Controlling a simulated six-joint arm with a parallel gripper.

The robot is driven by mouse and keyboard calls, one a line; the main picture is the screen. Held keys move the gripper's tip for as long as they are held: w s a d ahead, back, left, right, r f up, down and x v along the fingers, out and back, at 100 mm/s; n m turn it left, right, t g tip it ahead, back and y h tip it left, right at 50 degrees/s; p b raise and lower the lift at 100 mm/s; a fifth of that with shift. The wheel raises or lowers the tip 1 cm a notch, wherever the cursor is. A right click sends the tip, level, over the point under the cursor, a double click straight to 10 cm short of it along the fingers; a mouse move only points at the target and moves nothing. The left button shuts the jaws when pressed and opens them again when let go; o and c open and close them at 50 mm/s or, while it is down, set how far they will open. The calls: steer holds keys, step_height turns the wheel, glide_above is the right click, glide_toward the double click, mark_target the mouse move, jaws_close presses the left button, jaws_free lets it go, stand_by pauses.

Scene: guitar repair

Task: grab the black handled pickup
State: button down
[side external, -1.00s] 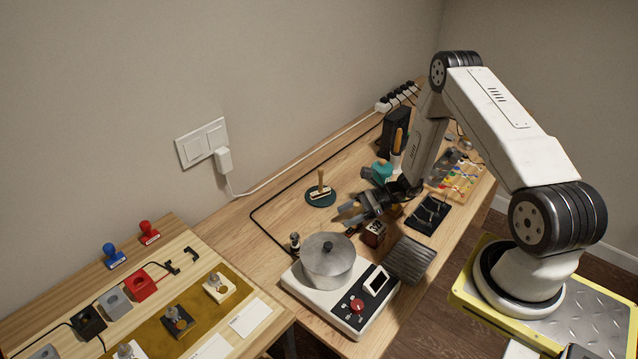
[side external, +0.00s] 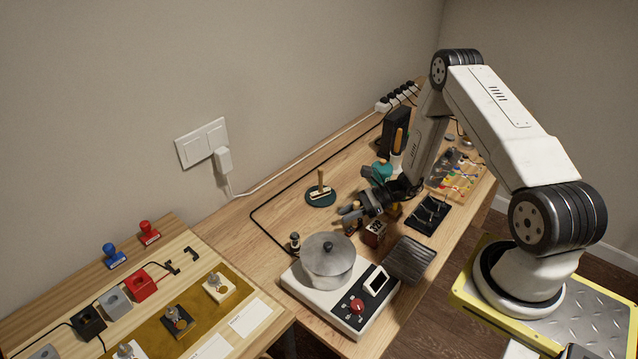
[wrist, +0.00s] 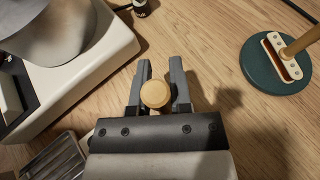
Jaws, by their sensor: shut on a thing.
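My gripper (wrist: 156,90) is shut on a round, light wooden handle (wrist: 155,94), seen end-on between the two grey fingers in the wrist view. In the side view my gripper (side external: 350,213) is low over the bench, beyond the white pot unit. A small dark piece (side external: 352,229) shows just under the fingertips; I cannot tell whether it is the pickup under the handle. The held thing's lower part is hidden in the wrist view, so I see no black there. A cream pickup with a wooden handle (side external: 320,188) stands apart on a round green base (wrist: 258,82).
A metal pot (side external: 328,262) stands on a white unit (side external: 325,305) close to my gripper. A small brown box (side external: 374,234) and a grey ribbed tray (side external: 410,260) lie nearby. A black cable (side external: 268,233) crosses the bench. Bare wood lies around the green base.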

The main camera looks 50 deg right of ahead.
steer(key=shift+r, duration=0.55)
steer(key=s+a+r, duration=0.3)
steer(key=s+r, duration=0.8)
steer(key=s, duration=0.2)
steer(key=shift+s+r, duration=0.25)
steer(key=shift+s, duration=0.1)
steer(key=shift+a+r, duration=0.1)
